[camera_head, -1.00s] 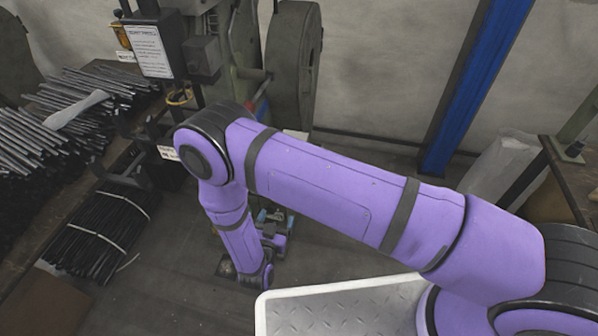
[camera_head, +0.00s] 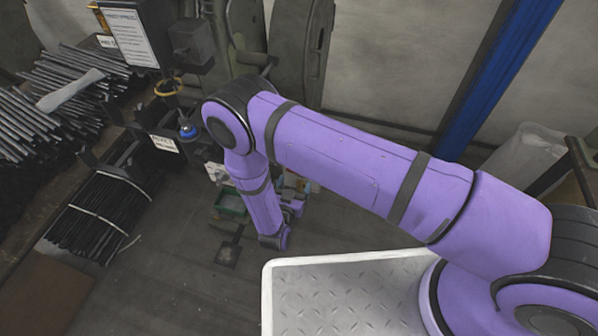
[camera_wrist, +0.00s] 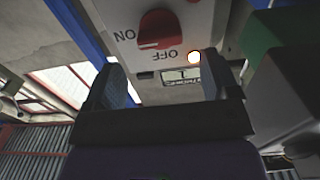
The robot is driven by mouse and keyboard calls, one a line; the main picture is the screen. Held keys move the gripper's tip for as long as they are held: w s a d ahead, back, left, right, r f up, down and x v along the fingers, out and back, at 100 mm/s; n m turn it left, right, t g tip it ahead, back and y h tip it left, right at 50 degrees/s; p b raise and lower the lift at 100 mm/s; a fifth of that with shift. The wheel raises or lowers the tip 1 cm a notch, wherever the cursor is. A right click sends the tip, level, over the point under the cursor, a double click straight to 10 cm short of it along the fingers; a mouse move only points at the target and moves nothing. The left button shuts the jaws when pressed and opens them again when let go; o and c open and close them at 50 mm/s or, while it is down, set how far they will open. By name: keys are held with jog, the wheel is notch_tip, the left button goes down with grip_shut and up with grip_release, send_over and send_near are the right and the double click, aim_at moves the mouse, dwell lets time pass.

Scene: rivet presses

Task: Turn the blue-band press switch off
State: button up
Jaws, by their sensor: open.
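A red rotary switch (camera_wrist: 160,28) sits on a pale panel (camera_wrist: 202,22) at the top of the wrist view. The panel has ON and OFF lettering, seen upside down; which mark the knob points at is not clear. A small lit lamp (camera_wrist: 194,57) glows beside the OFF lettering. My gripper (camera_wrist: 165,82) is open and empty, its two dark fingers spread below the switch in the picture, apart from the knob. No blue band shows on the switch panel.
Metal rods (camera_head: 50,115) lie on the left bench, with a bundle of dark rods (camera_head: 97,222) below. A green tray (camera_head: 230,204) and a blue column (camera_head: 497,85) also show.

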jog(key=shift+x, duration=2.6)
jog(key=shift+c, duration=0.5)
jog(key=c, duration=0.8)
jog(key=shift+n, duration=0.3)
jog(key=shift+a+f+n, duration=0.1)
jog(key=shift+f+n, duration=0.05)
jog(key=shift+n, duration=4.2)
jog(key=shift+a+f+n, duration=0.1)
jog(key=shift+a+n, duration=0.05)
jog(key=shift+n, duration=4.2)
